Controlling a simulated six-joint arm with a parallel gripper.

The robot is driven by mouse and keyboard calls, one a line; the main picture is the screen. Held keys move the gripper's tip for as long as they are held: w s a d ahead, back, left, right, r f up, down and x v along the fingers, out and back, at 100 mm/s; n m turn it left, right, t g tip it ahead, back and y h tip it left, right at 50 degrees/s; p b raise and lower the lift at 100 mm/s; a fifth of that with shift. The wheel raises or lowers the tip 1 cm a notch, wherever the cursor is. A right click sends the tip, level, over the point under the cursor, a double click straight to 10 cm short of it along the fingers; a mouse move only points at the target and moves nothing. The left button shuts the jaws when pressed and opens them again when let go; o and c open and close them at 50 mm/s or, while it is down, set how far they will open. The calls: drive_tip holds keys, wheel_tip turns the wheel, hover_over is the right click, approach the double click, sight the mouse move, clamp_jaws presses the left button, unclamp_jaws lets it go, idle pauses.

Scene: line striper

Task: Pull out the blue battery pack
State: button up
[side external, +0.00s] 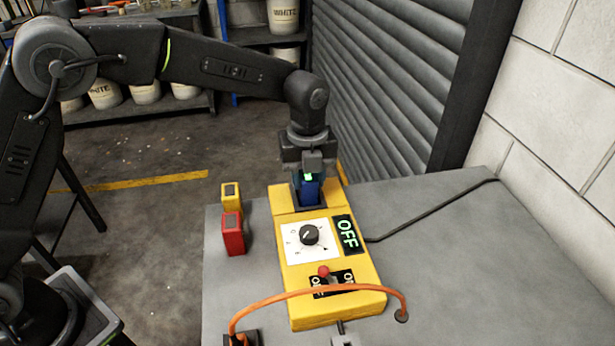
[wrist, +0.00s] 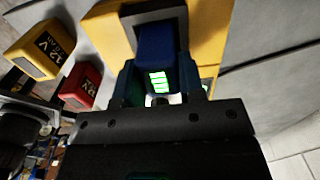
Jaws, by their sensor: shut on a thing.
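The blue battery pack (side external: 309,190) sits upright in the socket at the back end of the yellow line striper box (side external: 360,297). A green-lit indicator shows on it. My gripper (side external: 311,172) is above the box and shut on the pack's upper part. In the wrist view the blue pack (wrist: 157,42) stands between the fingers of my gripper (wrist: 160,85), with green bars lit on it. The pack's lower end is hidden in the socket, so I cannot tell how deep it sits.
A yellow pack (side external: 231,196) and a red pack (side external: 233,236) stand on the grey table (side external: 475,270), left of the box. An orange cable (side external: 280,297) arches over the box's front, near a red-tipped switch (side external: 324,271). A dial (side external: 309,235) and an OFF display (side external: 346,235) are on top.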

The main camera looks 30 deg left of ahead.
drive_tip(key=shift+r, duration=0.25)
drive_tip(key=shift+r, duration=2.35)
